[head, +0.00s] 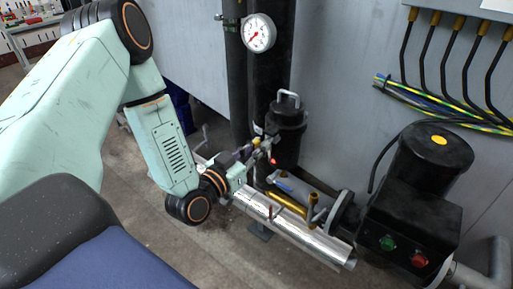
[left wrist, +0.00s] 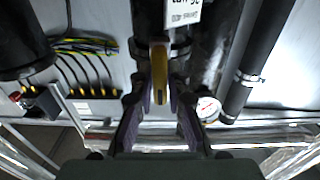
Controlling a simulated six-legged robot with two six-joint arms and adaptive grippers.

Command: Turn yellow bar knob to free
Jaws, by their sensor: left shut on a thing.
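The yellow bar knob (left wrist: 159,68) stands upright in the middle of the left wrist view, in front of a black cylinder with a white label (left wrist: 185,12). My left gripper (left wrist: 160,88) has one finger on each side of the knob and is shut on it. In the head view my left gripper (head: 262,148) reaches in from the left, against the black vertical cylinder (head: 287,125). The knob is too small and covered there to make out clearly. My right gripper is in neither view.
A white round gauge (head: 259,33) is above the gripper. A silver conveyor cylinder (head: 300,232) lies below it, beside a brass-coloured rod (head: 287,203). A black motor box (head: 410,215) with green and red buttons stands right. Cables (head: 440,105) run along the wall.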

